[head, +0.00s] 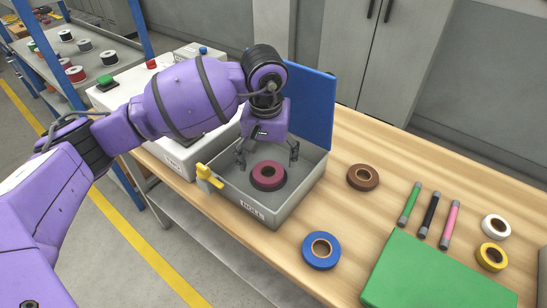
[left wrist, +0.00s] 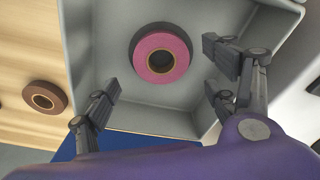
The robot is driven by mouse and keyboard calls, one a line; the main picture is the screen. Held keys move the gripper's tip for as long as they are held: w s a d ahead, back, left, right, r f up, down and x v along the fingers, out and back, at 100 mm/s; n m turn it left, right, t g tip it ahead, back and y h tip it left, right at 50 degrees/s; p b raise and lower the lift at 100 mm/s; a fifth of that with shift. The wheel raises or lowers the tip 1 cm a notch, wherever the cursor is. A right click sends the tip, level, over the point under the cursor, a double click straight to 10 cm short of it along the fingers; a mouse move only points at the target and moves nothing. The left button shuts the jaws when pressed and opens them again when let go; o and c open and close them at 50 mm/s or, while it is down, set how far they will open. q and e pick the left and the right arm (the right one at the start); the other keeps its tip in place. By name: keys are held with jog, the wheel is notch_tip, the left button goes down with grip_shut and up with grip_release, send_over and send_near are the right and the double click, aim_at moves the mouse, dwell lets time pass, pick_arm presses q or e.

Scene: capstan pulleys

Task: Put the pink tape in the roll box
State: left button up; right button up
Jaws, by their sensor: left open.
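The pink tape (head: 268,172) is inside the grey roll box (head: 262,212), near the middle of its floor. In the left wrist view the pink tape (left wrist: 161,66) lies flat, with a dark ring (left wrist: 150,29) showing beneath it; I cannot tell whether that is another roll. The box's blue lid (head: 312,105) stands open at the back. My left gripper (head: 267,154) points down over the box with its fingers spread, apart from the tape. It is open and empty. My right gripper is not in view.
A yellow latch (head: 209,176) sticks out from the box's left side. A white machine stands behind left.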

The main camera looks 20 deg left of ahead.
pick_arm(q)
notch_tip(320, 180, up, 8)
jog(key=s, duration=0.1)
jog(key=shift+f, duration=0.2)
jog(key=shift+d, duration=0.1)
